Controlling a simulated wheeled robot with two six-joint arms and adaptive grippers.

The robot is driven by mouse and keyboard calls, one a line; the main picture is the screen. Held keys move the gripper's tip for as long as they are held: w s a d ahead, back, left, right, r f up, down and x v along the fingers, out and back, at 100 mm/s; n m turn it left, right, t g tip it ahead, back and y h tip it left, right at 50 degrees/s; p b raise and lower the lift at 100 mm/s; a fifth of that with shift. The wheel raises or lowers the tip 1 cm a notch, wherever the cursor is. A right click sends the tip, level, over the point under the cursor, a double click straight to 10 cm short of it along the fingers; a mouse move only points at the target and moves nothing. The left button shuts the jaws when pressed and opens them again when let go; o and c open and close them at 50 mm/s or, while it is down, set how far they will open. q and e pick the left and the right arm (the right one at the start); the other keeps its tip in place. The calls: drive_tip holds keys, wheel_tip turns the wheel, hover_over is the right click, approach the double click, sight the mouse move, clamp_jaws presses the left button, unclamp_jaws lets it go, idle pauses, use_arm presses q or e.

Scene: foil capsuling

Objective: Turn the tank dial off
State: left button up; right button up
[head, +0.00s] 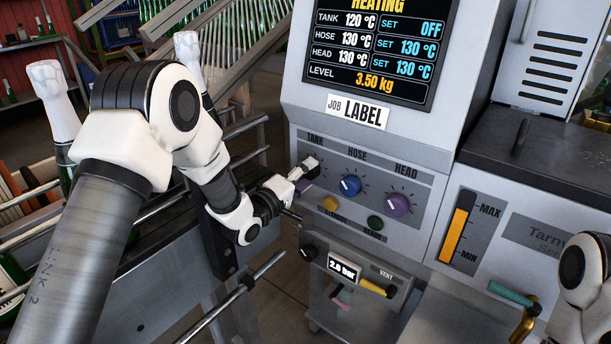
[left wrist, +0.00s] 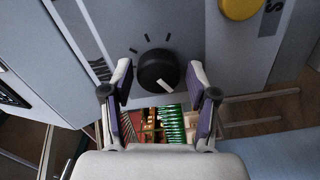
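The tank dial (left wrist: 158,70) is a black knob with a white pointer mark, on the grey panel under the TANK label. In the left wrist view its mark points to the lower right. My left gripper (left wrist: 160,78) is open, with its two purple-padded fingers apart on either side of the dial's near edge. Clear gaps show between the fingers and the knob. In the head view my left gripper (head: 304,180) is at the panel below TANK and largely covers the dial. The display (head: 378,45) reads TANK 120 °C, SET OFF. My right gripper is not in view.
The blue hose dial (head: 350,186) and purple head dial (head: 396,205) sit to the right. A yellow button (head: 330,203) and a green button (head: 375,222) are below. A pressure unit (head: 344,268) reading 2.0 bar juts out lower down. Metal rails are at left.

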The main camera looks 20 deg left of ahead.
use_arm(q)
drive_tip(key=v, duration=1.2)
